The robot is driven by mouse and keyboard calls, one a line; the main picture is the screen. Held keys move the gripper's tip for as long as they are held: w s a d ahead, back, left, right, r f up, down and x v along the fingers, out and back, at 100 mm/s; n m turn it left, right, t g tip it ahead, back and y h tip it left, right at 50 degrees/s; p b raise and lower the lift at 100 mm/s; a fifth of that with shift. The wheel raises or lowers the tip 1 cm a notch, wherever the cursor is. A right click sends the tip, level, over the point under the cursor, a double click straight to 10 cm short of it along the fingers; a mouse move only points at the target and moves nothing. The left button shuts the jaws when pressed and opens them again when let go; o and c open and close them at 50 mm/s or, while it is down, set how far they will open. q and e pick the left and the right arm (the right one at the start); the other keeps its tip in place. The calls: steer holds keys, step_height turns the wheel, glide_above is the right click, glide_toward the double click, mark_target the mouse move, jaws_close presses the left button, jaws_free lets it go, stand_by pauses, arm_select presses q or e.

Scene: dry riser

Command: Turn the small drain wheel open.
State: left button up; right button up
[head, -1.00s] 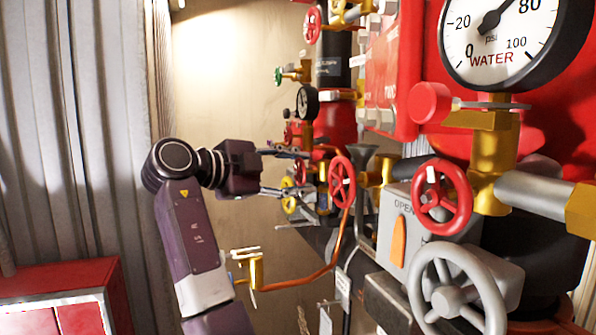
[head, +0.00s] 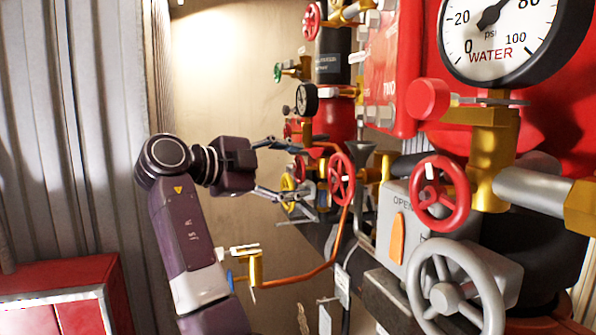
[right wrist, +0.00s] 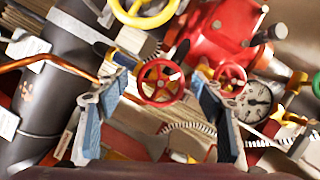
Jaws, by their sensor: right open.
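A small red wheel (head: 341,180) stands on the pipework in the middle of the head view, with a copper pipe below it. My right gripper (head: 303,170) is open and empty just left of this wheel, its fingers spread above and below. In the right wrist view a small red wheel (right wrist: 158,81) shows between the spread fingers of my right gripper (right wrist: 160,92), apart from both. I cannot tell for sure that it is the same wheel. No label marks the drain wheel. My left gripper is not in view.
A yellow wheel (head: 289,192) sits close by the lower finger; it also shows in the right wrist view (right wrist: 143,12). Nearer are a larger red wheel (head: 440,193), a grey handwheel (head: 447,295) and a large water gauge (head: 512,35). A red cabinet (head: 75,295) stands lower left.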

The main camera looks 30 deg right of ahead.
steer(key=v, duration=0.6)
steer(key=shift+a, duration=0.3)
